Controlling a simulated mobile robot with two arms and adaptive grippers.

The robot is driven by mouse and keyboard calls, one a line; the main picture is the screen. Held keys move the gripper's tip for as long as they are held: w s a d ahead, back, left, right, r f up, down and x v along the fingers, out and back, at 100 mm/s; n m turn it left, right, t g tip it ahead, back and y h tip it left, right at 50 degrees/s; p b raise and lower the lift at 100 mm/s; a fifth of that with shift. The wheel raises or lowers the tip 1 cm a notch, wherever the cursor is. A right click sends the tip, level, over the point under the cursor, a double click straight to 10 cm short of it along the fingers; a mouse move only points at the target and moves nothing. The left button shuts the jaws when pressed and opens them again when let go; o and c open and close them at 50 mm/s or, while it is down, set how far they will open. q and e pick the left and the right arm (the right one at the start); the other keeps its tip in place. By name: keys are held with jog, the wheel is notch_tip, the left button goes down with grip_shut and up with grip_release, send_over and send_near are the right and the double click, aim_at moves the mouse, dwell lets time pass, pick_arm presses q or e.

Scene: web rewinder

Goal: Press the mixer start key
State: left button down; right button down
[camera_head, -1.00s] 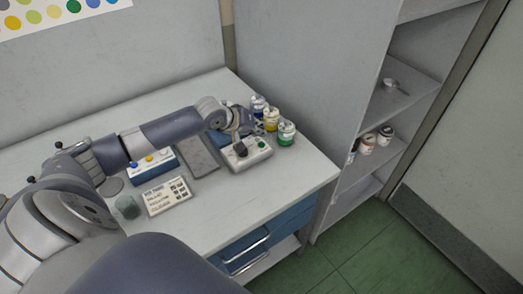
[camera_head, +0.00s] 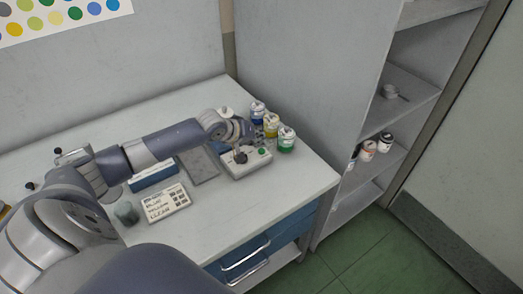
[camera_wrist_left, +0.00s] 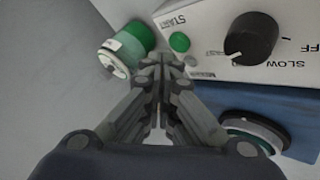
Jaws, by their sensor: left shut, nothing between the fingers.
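The mixer control box (camera_head: 240,173) is light-coloured, with a dark knob (camera_head: 240,157) and a green start key (camera_head: 262,152). In the left wrist view the round green key (camera_wrist_left: 179,42) sits beside the printed word START, left of the black knob (camera_wrist_left: 251,38). My left gripper (camera_head: 260,143) is over the back right part of the box, close to the key. In the wrist view its fingertips (camera_wrist_left: 162,62) are together and empty, just below the key in the picture. The key is uncovered there; I cannot tell whether they touch it. My right gripper is not in view.
Blue, yellow and green paint jars (camera_head: 286,140) stand right beside the box; the green jar (camera_wrist_left: 127,45) is close to my fingertips. A grey pad (camera_head: 200,166), a printed card (camera_head: 166,202) and a blue box (camera_head: 153,174) lie left. Shelves (camera_head: 410,95) stand right.

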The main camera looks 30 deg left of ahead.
pick_arm(q)
jog(key=shift+f, duration=0.1)
dwell(0.6)
jog(key=shift+f, duration=0.25)
